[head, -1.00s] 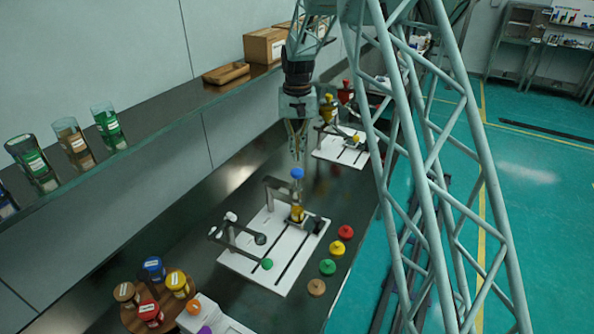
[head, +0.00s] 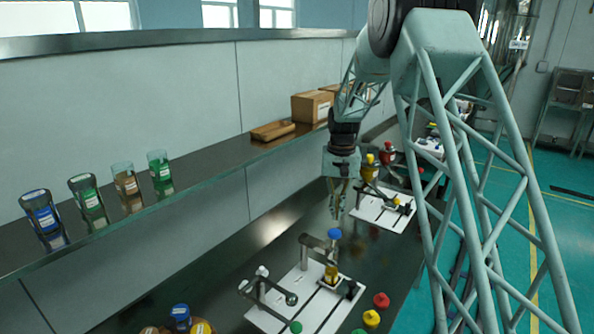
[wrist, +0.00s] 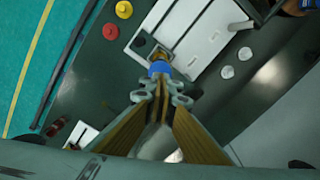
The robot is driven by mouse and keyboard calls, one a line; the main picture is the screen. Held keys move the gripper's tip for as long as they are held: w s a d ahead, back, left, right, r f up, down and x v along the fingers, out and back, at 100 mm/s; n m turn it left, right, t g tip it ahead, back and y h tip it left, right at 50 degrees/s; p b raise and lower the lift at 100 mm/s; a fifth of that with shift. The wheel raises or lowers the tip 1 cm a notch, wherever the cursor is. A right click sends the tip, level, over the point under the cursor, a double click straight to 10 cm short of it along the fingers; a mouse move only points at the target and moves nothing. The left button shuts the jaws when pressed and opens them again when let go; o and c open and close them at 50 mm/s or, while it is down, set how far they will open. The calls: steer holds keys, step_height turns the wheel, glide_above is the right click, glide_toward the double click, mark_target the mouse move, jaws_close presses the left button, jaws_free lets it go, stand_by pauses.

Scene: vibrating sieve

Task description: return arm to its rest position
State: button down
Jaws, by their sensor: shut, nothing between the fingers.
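My gripper (head: 337,213) hangs pointing down above the dark bench in the head view, with its fingertips close together and nothing held. It lies above the nearer sieve station, over a blue-topped item (head: 334,234) there. In the wrist view my gripper (wrist: 161,82) has its fingers converging, and the blue top (wrist: 160,68) shows just past the tips. Whether they touch cannot be told from this view, but a small gap shows in the head view.
The nearer white sieve board (head: 267,318) carries metal arms. Red (head: 381,300) and yellow (head: 372,318) knobs lie beside it. A farther white board (head: 372,217) stands behind my gripper.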

steer(key=s+r+n+t+b, duration=0.1)
steer(key=s+r+b, duration=0.2)
steer(key=s+r, duration=0.9)
steer(key=s+r+t+b, duration=0.1)
steer(key=s+r+b, duration=0.2)
steer(key=s+r, duration=0.95)
steer(key=s+f+t+b, duration=0.1)
steer(key=s+f, duration=0.3)
steer(key=s, duration=1.4)
steer(key=s+f+n+t+b, duration=0.1)
steer(key=s+f+b, duration=0.3)
steer(key=s, duration=1.4)
steer(key=shift+s+b, duration=0.25)
steer(key=shift+b, duration=0.05)
